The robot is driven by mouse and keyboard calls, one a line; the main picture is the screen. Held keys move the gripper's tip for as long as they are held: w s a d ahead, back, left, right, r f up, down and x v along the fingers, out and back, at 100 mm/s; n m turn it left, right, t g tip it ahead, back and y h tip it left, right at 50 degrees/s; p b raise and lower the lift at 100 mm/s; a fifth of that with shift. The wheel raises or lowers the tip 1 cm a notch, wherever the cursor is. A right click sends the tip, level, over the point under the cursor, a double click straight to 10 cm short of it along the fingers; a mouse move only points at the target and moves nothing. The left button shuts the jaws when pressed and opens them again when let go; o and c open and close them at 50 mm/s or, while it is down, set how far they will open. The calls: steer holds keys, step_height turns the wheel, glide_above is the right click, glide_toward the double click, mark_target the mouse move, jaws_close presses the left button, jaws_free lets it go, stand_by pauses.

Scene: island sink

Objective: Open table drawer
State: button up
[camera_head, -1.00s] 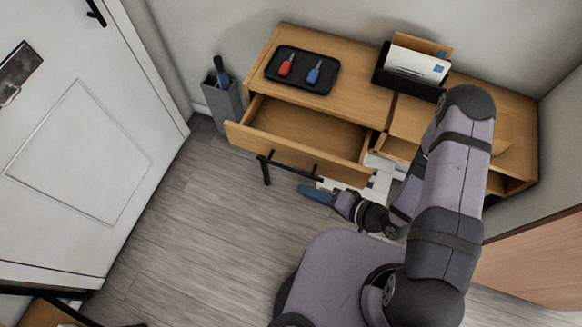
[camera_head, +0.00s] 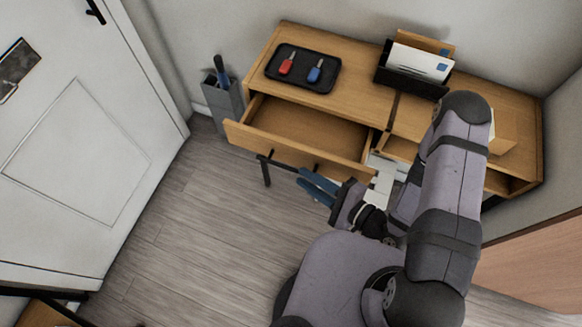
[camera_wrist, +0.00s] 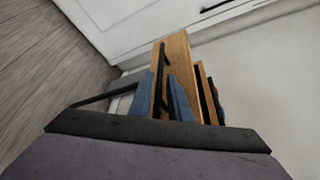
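The wooden table drawer (camera_head: 300,159) stands pulled out from the left part of the desk, and its inside looks empty. Its black bar handle (camera_head: 283,166) is on the front panel, partly hidden by my gripper. My gripper (camera_head: 301,177) is at the right part of the handle, its two blue fingers spread apart. In the wrist view my gripper (camera_wrist: 155,81) has one finger on each side of the handle bar (camera_wrist: 160,72), with the drawer front (camera_wrist: 177,62) behind. I cannot tell whether the fingers touch the bar.
A black tray (camera_head: 274,77) with a red and a blue item and a letter holder (camera_head: 400,80) stand on the desk (camera_head: 350,99). A grey bin (camera_head: 223,106) stands left of the desk. A white door (camera_head: 75,165) is further left. Floor before the drawer is clear.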

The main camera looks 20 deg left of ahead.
mark_target(291, 169)
steer(key=shift+b+x, duration=0.65)
steer(key=shift+x, duration=2.4)
steer(key=shift+c, duration=0.3)
jaws_close()
